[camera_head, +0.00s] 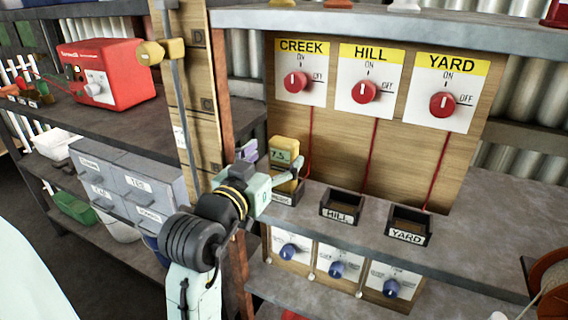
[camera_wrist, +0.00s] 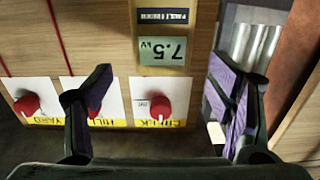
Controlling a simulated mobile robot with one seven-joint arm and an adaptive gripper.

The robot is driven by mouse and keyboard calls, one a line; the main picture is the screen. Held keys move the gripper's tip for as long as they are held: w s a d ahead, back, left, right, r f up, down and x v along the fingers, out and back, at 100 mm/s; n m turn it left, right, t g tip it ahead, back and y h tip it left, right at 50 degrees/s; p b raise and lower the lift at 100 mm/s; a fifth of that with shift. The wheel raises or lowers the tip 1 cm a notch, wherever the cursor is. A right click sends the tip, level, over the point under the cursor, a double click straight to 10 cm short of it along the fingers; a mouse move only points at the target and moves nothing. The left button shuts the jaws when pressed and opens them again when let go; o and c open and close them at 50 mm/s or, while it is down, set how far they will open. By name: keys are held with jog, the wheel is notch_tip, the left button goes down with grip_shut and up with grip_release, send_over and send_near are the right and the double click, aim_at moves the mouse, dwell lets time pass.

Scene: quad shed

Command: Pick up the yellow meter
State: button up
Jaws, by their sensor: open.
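The yellow meter (camera_head: 284,146) stands upright in the leftmost small dark tray (camera_head: 289,198) on the shelf, below the CREEK switch. Its display reads 7.5 kV. In the wrist view the meter (camera_wrist: 163,33) is upside down at top centre, with its label and display facing me. My gripper (camera_head: 264,168) is open beside the meter in the head view, overlapping part of it. In the wrist view the two purple-padded fingers of my gripper (camera_wrist: 160,82) are spread wide, with the meter lined up between them near the top and no finger visibly touching it.
Trays labelled HILL (camera_head: 342,209) and YARD (camera_head: 408,226) stand to the right. Red rotary switches (camera_head: 364,91) are on the board behind, with red wires running down. A wooden post (camera_head: 183,110) stands left of the meter. Blue-knobbed panels (camera_head: 338,268) are below the shelf edge.

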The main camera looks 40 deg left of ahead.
aim_at(280, 149)
jog(key=p+x, duration=0.2)
jog(key=x, duration=0.2)
jog(key=shift+w+a+r, duration=0.1)
jog(key=shift+a, duration=0.05)
jog(key=shift+w+a, duration=0.15)
jog(key=shift+w, duration=0.4)
jog(key=shift+c, duration=0.5)
grip_shut()
